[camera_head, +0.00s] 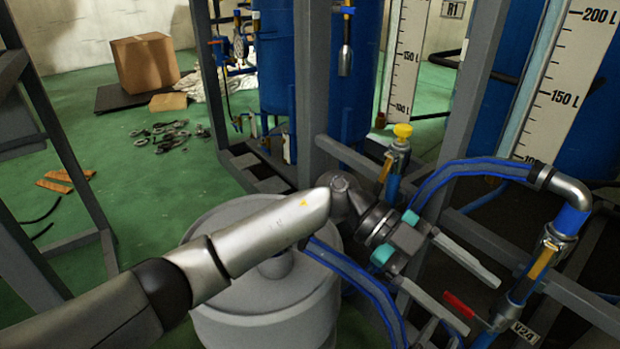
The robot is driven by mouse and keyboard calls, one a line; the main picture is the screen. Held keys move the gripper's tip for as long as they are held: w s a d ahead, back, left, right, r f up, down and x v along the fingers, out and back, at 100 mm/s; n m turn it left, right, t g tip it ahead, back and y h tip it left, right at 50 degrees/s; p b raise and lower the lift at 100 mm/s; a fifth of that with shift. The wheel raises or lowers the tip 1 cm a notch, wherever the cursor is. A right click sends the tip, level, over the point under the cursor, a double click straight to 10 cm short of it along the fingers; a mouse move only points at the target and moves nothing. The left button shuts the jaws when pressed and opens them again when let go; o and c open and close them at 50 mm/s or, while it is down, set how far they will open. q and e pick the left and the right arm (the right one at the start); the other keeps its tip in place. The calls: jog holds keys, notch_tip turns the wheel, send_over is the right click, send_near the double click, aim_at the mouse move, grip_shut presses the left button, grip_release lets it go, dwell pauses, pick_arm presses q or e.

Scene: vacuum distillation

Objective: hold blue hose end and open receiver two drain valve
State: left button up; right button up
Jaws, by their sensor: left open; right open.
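My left gripper (484,302) is open and empty, its two grey fingers reaching down and right. A red valve handle (458,305) shows close to its fingertips, beside the V24 tag (525,333); I cannot tell whether they touch. A blue-striped hose (465,170) arches behind the gripper to a metal elbow (562,187) on the right pipe. Another blue-striped hose (355,272) runs from under my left arm to the bottom edge. Its lower end is out of view. I cannot make out my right gripper.
A grey lidded drum (265,325) stands below my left arm. Grey frame posts (316,80) and rails, blue tanks (277,60), and a yellow-capped valve (402,133) crowd the area. Open green floor (80,120) lies to the left, with a cardboard box (146,63).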

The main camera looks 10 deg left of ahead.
pick_arm(q)
jog(key=w+a+r+n+t+y, duration=0.2)
jog(key=w+a+n+y, duration=0.2)
jog(key=w+a+y, duration=0.55)
jog(key=w+a+r+n+t+y, duration=0.2)
jog(key=w+a+r+n+y, duration=0.15)
jog(key=a, duration=1.05)
jog(key=shift+y, duration=0.3)
jog(key=x, duration=1)
jog(key=w+x, duration=0.1)
jog(key=x, duration=0.4)
jog(key=shift+a+f, duration=0.1)
jog(key=shift+f, duration=0.35)
jog(key=shift+c, duration=0.4)
grip_shut()
